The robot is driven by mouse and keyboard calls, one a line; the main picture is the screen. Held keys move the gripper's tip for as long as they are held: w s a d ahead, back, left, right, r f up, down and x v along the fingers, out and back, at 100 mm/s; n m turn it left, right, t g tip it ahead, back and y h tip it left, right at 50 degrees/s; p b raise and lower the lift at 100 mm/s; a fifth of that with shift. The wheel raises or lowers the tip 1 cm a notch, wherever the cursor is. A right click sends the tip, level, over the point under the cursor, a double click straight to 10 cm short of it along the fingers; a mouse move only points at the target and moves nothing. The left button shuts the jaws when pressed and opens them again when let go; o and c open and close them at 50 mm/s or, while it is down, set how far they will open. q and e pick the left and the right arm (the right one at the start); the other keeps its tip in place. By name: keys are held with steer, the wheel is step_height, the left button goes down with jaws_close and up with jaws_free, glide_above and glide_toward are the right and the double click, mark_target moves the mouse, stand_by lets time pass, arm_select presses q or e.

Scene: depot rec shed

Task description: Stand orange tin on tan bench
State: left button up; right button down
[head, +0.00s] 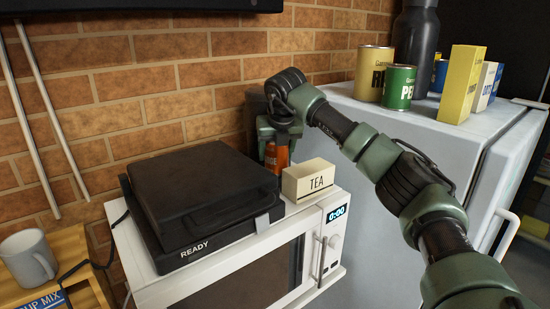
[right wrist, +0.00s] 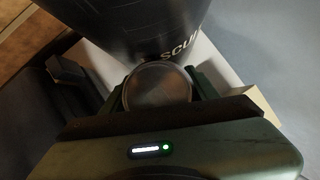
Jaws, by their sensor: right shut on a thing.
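The orange tin (head: 277,156) is upright at the back of the white microwave's top, beside the tea box. My right gripper (head: 278,134) comes down on it from above and is shut on it. In the right wrist view the tin's round grey top (right wrist: 158,88) sits between the two fingers. The tin's lower part is hidden behind the tea box, so I cannot tell whether it touches the microwave. A tan wooden surface (head: 92,283), which looks like the tan bench, shows at the lower left. My left gripper is not in view.
A cream TEA box (head: 303,182) and a black READY appliance (head: 205,190) crowd the microwave (head: 150,284). A dark cylinder (right wrist: 140,35) stands close beyond the tin. A grey mug (head: 27,258) stands lower left. Cans and boxes stand on the fridge (head: 420,125).

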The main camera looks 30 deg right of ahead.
mark_target(276, 161)
steer(key=shift+w+f+p, duration=0.1)
steer(key=shift+f+p, duration=0.6)
steer(key=shift+f, duration=0.2)
steer(key=shift+w+d+f, duration=0.1)
steer(key=shift+f, duration=0.3)
steer(key=shift+f, duration=0.1)
steer(key=shift+c, duration=2.1)
jaws_free()
steer(key=shift+f, duration=0.1)
